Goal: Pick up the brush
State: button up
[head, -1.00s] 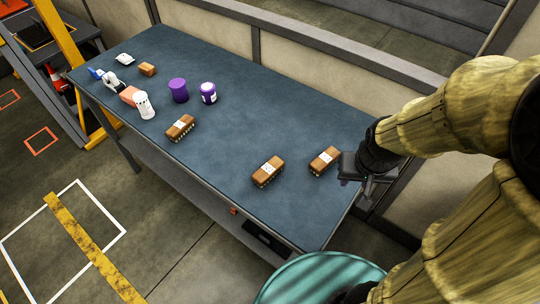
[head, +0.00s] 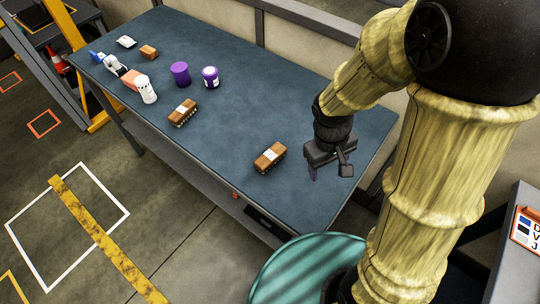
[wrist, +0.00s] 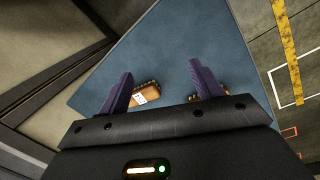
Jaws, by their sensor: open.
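Brown brushes with pale labels and bristled edges lie on the blue-grey table (head: 225,130). In the head view one brush (head: 270,157) lies just left of my gripper, and another brush (head: 183,113) lies farther left. A third brush, seen there earlier, is now hidden behind my arm. My gripper (head: 328,170) is open and empty above the table's right end. In the wrist view a brush (wrist: 146,95) shows beyond the gap between the fingers (wrist: 161,76), close to the left finger. Another brush (wrist: 209,86) is partly hidden by the right finger.
At the table's far left are a purple cylinder (head: 180,73), a purple and white jar (head: 210,77), a white bottle (head: 147,91) and a small brown block (head: 148,51). A teal round surface (head: 300,275) stands by the near right corner.

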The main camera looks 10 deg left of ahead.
jog(key=a+f+n+h+p, duration=0.1)
jog(key=a+f+n+h, duration=0.25)
jog(key=a+n, duration=0.4)
jog(key=n+t+h+p, duration=0.2)
jog(key=n+t+h, duration=0.1)
jog(key=n+t, duration=1)
send_near(269, 156)
jog(key=s+a+r+n+g, duration=0.2)
jog(key=s+a+r, duration=0.2)
jog(key=shift+a, duration=0.2)
jog(key=p+x, duration=0.3)
jog(key=x, duration=0.9)
jog(key=shift+d+f, duration=0.1)
jog(key=shift+d, duration=0.15)
